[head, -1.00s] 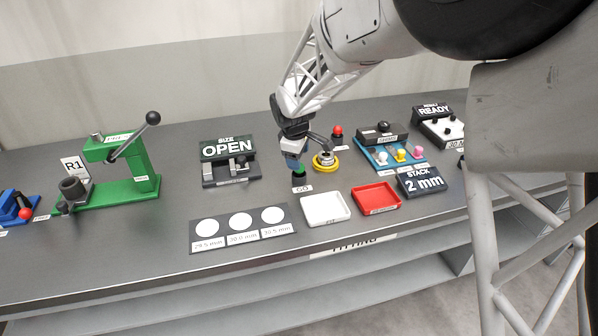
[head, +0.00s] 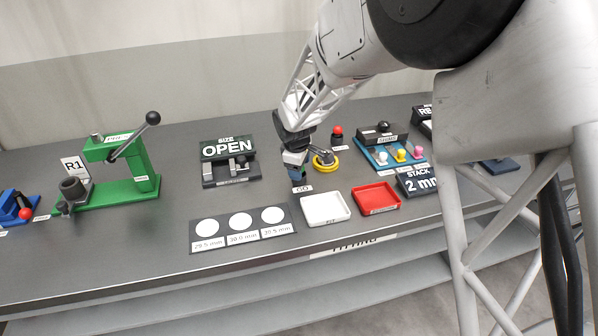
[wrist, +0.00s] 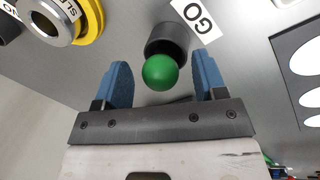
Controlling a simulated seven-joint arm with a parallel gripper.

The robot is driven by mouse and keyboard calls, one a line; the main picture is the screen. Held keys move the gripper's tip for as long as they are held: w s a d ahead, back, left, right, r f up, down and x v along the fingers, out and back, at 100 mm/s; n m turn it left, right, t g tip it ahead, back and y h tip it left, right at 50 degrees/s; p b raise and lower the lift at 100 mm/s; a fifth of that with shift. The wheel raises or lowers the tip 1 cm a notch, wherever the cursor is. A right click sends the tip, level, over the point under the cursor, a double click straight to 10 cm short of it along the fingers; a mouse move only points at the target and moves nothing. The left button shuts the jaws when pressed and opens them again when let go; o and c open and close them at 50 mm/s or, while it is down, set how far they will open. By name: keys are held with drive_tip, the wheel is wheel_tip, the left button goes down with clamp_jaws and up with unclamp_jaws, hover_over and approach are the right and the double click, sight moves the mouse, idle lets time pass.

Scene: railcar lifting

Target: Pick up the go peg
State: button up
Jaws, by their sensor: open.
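The go peg (wrist: 160,71) shows in the wrist view as a green ball at the end of a dark grey cylinder (wrist: 167,38), beside a white GO label (wrist: 198,18). My gripper (wrist: 162,64) is open, with one blue finger on each side of the green ball. A gap shows between the ball and each finger. In the head view my gripper (head: 297,175) is low over the bench at the GO label (head: 302,189), and it hides the peg there.
A yellow-based ring fixture (head: 325,163) stands close on the right of my gripper and a black OPEN size gauge (head: 229,162) on its left. A white tray (head: 325,208), a red tray (head: 377,198) and a plate with white circles (head: 241,229) lie in front.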

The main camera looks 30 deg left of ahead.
drive_tip(key=shift+c, duration=0.3)
drive_tip(key=c, duration=1)
drive_tip(key=shift+o, duration=0.2)
drive_tip(key=shift+r, duration=0.15)
drive_tip(key=shift+r, duration=0.4)
drive_tip(key=v, duration=0.2)
drive_tip(key=shift+w+r, duration=0.2)
drive_tip(key=shift+r, duration=0.2)
drive_tip(key=s+d+r, duration=0.1)
drive_tip(key=s+d, duration=0.9)
drive_tip(key=s, duration=0.1)
drive_tip(key=shift+s+d, duration=0.3)
drive_tip(key=shift+s, duration=0.1)
drive_tip(key=shift+r, duration=0.1)
